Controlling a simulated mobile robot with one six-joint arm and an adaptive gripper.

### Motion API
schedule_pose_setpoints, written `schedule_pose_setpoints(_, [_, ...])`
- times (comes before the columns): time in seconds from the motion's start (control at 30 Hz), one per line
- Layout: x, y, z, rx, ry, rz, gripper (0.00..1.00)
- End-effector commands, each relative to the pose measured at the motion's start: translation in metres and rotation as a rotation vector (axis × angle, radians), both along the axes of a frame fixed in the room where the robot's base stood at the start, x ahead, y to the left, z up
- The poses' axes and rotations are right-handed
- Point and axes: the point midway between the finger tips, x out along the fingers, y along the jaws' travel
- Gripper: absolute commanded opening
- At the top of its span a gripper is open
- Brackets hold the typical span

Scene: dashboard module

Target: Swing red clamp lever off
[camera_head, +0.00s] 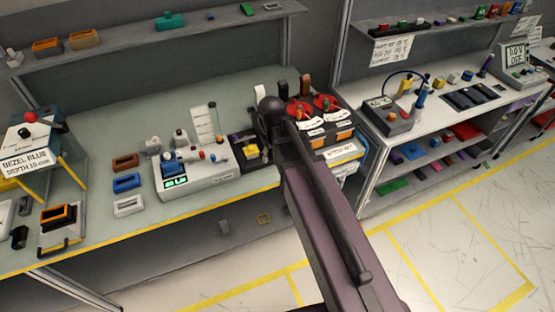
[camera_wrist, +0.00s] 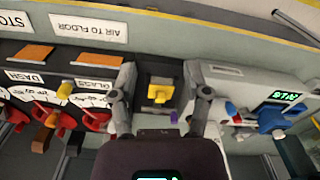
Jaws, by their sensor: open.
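My gripper (camera_wrist: 160,90) is open and empty, with one finger on each side of a dark fixture holding a yellow block (camera_wrist: 161,91) in the wrist view. Whether the fingers touch anything is unclear. Small red parts (camera_wrist: 231,110) show on the white test unit just right of the right finger; the unit also shows in the head view (camera_head: 214,181), with red parts (camera_head: 202,155) on top. Which red part is the clamp lever is not clear.
Red-handled pieces (camera_wrist: 96,122) stand by the DASH and GLASS labels, left in the wrist view; they show behind my arm in the head view (camera_head: 326,102). A blue part (camera_wrist: 272,117) sits on the white unit. Open trays (camera_head: 127,183) lie left of it.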

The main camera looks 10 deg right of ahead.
Motion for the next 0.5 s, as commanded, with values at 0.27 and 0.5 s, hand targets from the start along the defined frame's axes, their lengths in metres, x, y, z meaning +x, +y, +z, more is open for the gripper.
schedule_pose_setpoints(0.27, [-0.012, -0.014, -0.005, 0.0, 0.0, -0.075, 0.61])
schedule_pose_setpoints(0.5, [-0.013, -0.015, -0.005, 0.0, 0.0, -0.083, 0.61])
